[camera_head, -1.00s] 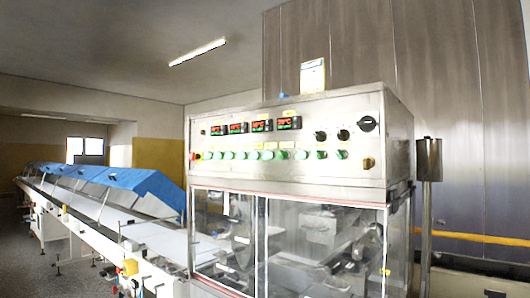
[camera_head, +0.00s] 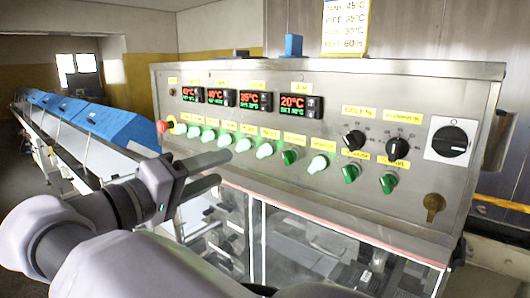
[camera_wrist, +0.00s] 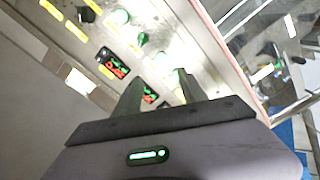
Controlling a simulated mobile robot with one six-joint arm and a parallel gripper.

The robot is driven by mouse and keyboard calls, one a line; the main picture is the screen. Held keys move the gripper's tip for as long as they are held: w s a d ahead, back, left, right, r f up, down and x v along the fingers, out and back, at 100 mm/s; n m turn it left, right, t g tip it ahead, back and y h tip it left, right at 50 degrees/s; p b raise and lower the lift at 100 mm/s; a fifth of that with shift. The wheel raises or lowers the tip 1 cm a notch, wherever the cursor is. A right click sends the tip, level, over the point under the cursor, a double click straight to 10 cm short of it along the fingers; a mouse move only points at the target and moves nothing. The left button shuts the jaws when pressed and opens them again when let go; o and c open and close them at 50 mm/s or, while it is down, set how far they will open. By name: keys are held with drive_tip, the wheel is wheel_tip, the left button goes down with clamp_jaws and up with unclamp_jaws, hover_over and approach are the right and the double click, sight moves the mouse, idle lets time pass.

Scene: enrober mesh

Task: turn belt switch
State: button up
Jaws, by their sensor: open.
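The steel control panel (camera_head: 330,190) carries a row of green-lit switches (camera_head: 264,151) under small yellow labels. The labels are too blurred to tell which one is the belt switch. My gripper (camera_head: 222,168) is open and empty, in front of the left half of the row and slightly below it in the head view. I cannot tell whether its fingers touch a switch. In the wrist view my gripper (camera_wrist: 160,78) points at the panel, with a lit switch (camera_wrist: 175,76) by the right fingertip and another green switch (camera_wrist: 143,39) beyond.
A red emergency knob (camera_head: 162,127) is at the panel's left end. Black knobs (camera_head: 354,140), a black rotary switch (camera_head: 450,141) and a key-like brass part (camera_head: 434,203) are at the right. Clear glass doors (camera_head: 310,243) lie below. A conveyor with blue covers (camera_head: 105,122) runs back left.

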sight(260, 152)
drive_tip(key=x, duration=1.2)
drive_tip(key=shift+w+f+b, duration=0.1)
drive_tip(key=shift+w+b, duration=0.05)
drive_tip(key=shift+b, duration=0.2)
clamp_jaws()
